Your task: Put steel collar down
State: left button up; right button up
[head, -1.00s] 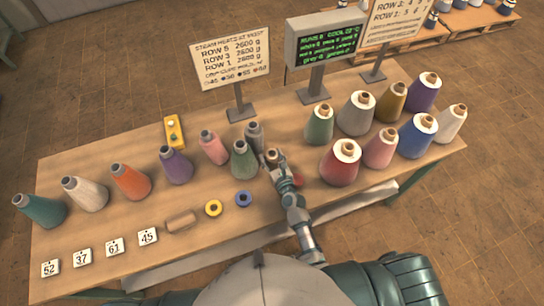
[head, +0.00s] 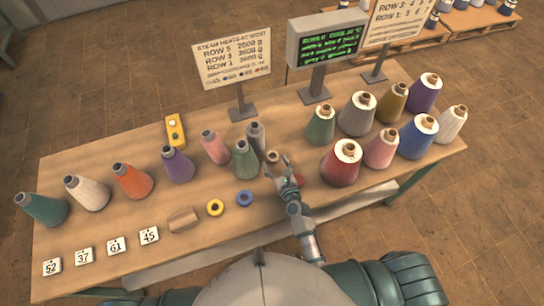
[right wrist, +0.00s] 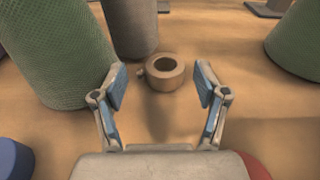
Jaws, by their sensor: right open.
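The steel collar (head: 272,156) is a small brownish ring with a central hole. It rests on the wooden table (head: 120,214) just right of the green cone in the middle. In the right wrist view the collar (right wrist: 165,73) shows whole, with a small knob on its left side. My right gripper (head: 277,166) is open and empty just in front of the collar. In the right wrist view its blue-padded fingers (right wrist: 160,85) stand apart on either side, with clear gaps to the collar. My left gripper is not in view.
A green cone (head: 245,160) and a grey cone (head: 256,136) stand close left of the collar. A red cone (head: 342,163) stands to the right. Signs stand at the back.

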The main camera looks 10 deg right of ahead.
jog(key=v, duration=0.7)
jog(key=shift+s+d+r, duration=0.1)
jog(key=shift+s+r, duration=0.05)
jog(key=shift+s, duration=0.1)
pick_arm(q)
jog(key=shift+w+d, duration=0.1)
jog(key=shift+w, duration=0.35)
pick_arm(e)
jog(key=shift+s+d+r, duration=0.1)
jog(key=shift+s+r, duration=0.1)
jog(key=shift+s, duration=0.4)
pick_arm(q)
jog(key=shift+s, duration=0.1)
